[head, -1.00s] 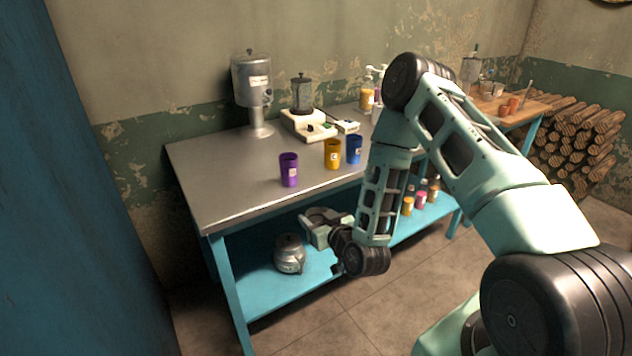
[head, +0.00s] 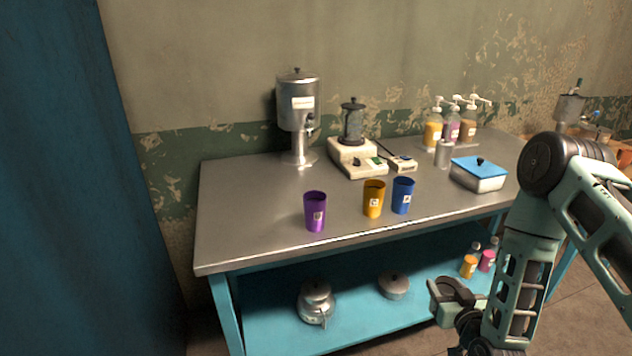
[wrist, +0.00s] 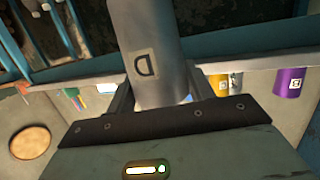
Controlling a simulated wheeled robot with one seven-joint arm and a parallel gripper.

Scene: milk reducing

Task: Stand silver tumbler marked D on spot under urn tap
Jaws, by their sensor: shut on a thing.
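In the wrist view the silver tumbler (wrist: 145,45), marked D, is between the fingers of my gripper (wrist: 162,98). The gripper is shut on it, and its D label faces the wrist camera. In the head view my gripper (head: 455,295) is low at the right, in front of the blue lower shelf and below the tabletop; I cannot clearly make out the tumbler there. The silver urn (head: 297,100) stands at the back left of the table. Its tap (head: 311,126) is on its right side, above a round foot (head: 300,158). No cup stands under the tap.
Purple (head: 315,212), yellow (head: 373,198) and blue (head: 403,195) cups stand near the front edge of the metal table (head: 245,225). A grinder-like machine (head: 352,145) is right of the urn. A blue-lidded box (head: 478,174) and pump bottles (head: 433,130) are farther right. The table's left part is clear.

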